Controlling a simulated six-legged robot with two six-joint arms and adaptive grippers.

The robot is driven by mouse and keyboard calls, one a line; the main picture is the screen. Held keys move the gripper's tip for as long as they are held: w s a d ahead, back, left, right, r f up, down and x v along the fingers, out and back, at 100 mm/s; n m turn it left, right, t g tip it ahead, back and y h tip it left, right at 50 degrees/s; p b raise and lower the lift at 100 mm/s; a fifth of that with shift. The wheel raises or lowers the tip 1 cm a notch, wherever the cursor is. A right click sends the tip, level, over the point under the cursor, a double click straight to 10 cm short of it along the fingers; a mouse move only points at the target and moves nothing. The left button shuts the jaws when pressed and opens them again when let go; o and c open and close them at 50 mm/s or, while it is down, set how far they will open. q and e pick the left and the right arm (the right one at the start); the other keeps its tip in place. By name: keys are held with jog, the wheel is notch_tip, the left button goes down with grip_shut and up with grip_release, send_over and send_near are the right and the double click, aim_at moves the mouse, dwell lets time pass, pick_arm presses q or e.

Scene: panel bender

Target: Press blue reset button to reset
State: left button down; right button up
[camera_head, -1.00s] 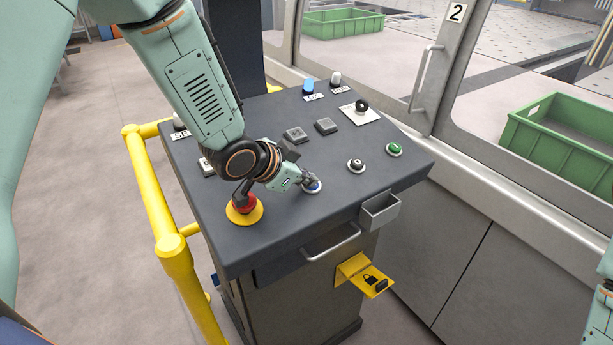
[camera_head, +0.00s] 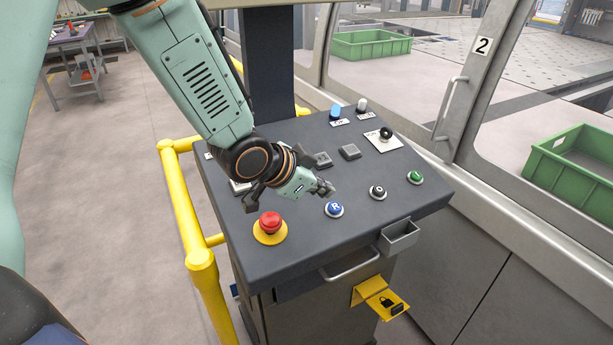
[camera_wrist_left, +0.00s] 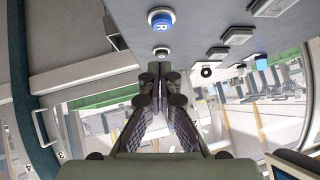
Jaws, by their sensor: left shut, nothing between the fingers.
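The blue reset button (camera_head: 334,209), marked R, sits in a silver ring on the front part of the dark control panel (camera_head: 300,240). In the left wrist view the blue button (camera_wrist_left: 161,20) shows at the top, beyond the fingertips. My left gripper (camera_head: 327,189) is shut and empty. In the head view its fingertips appear just behind the button and apart from it, with the whole button face uncovered. The left wrist view shows its fingers (camera_wrist_left: 158,72) together. My right gripper is not in view.
A red emergency stop (camera_head: 270,222) is left of the blue button. A black button (camera_head: 377,192) and a green button (camera_head: 415,177) are to its right. Grey square buttons (camera_head: 349,151) and a black selector (camera_head: 386,132) are behind. A yellow rail (camera_head: 185,215) runs along the left.

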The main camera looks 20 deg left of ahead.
pick_arm(q)
jog(key=shift+b+v, duration=0.4)
jog(key=shift+v, duration=2.3)
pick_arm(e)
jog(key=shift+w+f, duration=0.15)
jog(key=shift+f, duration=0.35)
pick_arm(q)
jog(key=shift+w+a+f, duration=0.1)
jog(key=shift+w+a, duration=0.1)
jog(key=shift+w, duration=0.05)
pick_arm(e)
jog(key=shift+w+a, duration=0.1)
